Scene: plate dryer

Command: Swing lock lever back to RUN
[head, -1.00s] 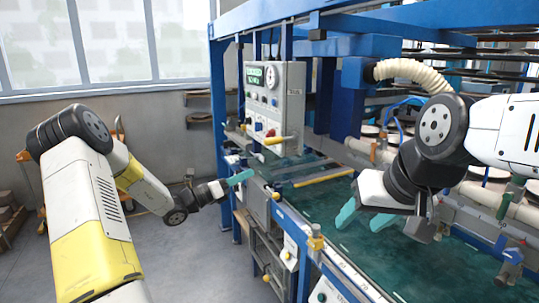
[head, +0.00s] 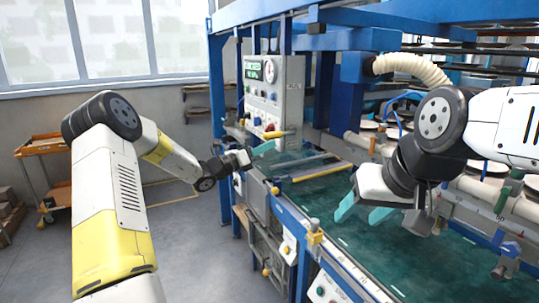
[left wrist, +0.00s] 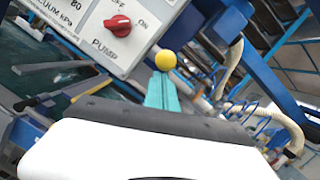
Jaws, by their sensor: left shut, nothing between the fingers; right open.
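The lock lever (head: 278,134) shows in the head view as a short yellow handle below the grey control box, pointing right. In the left wrist view a round yellow knob (left wrist: 165,60), seemingly the lever's end, shows just beyond my fingertips. My left gripper (head: 264,147) is shut and empty, its teal fingers just below and left of the handle. Whether they touch it I cannot tell. The closed fingers also show in the left wrist view (left wrist: 162,94). The RUN marking is not readable. My right gripper (head: 362,211) is open and empty above the green belt.
The control box (head: 273,90) stands behind the lever; its red pump knob (left wrist: 117,23) is close by in the left wrist view. The green belt (head: 335,200) runs below, with a yellow bar (head: 322,173) across it. A blue post (head: 219,130) rises at left.

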